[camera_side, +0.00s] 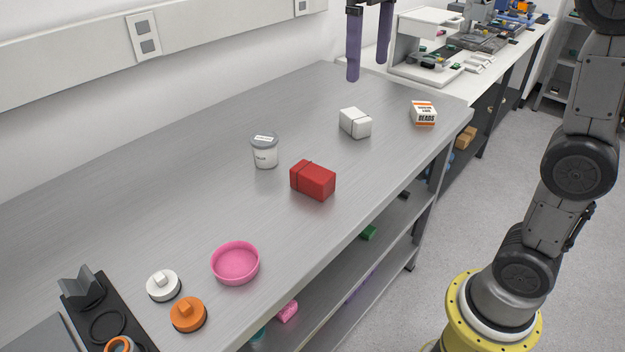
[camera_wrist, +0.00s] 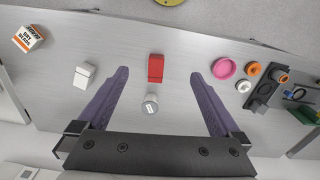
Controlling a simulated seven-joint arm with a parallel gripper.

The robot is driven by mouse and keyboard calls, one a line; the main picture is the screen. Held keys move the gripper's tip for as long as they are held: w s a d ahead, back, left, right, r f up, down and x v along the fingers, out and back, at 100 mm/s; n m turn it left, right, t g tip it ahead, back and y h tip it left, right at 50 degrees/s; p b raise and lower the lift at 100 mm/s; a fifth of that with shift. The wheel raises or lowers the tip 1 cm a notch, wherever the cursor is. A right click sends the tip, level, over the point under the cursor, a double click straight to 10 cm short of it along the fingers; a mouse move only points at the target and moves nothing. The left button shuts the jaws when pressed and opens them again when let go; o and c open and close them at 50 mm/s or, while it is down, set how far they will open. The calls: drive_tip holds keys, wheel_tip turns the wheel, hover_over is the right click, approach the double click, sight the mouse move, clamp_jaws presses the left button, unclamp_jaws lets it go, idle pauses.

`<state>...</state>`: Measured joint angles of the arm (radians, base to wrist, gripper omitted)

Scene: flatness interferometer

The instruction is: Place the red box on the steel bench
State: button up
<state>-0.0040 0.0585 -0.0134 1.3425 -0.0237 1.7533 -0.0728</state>
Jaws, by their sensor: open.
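The red box (camera_side: 313,180) lies on the steel bench (camera_side: 215,205), near the middle of its top. It also shows in the wrist view (camera_wrist: 156,68), ahead of and between the fingers. My gripper (camera_side: 369,62) has purple fingers and is spread open, high above the far part of the bench in the side view. In the wrist view my gripper (camera_wrist: 157,85) frames the red box and a lidded jar from well above, with nothing between the fingers. The red box stands apart from its neighbours.
Near the red box stand a grey-lidded jar (camera_side: 264,152) and a white box (camera_side: 355,123). A beads box (camera_side: 424,113) is farther right. A pink dish (camera_side: 235,262), a white knob piece (camera_side: 163,285), an orange one (camera_side: 188,314) and a dark fixture (camera_side: 105,315) sit at the near left. Bare bench lies between.

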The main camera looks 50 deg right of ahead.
drive_tip(key=w+f+g, duration=0.2)
drive_tip(key=w+f, duration=0.4)
drive_tip(key=w, duration=0.5)
drive_tip(key=g, duration=0.2)
approach(311, 170)
drive_tip(key=shift+g, duration=0.3)
drive_tip(key=x, duration=1)
drive_tip(key=shift+f, duration=0.4)
drive_tip(key=shift+f, duration=0.3)
clamp_jaws()
drive_tip(key=shift+r, duration=0.2)
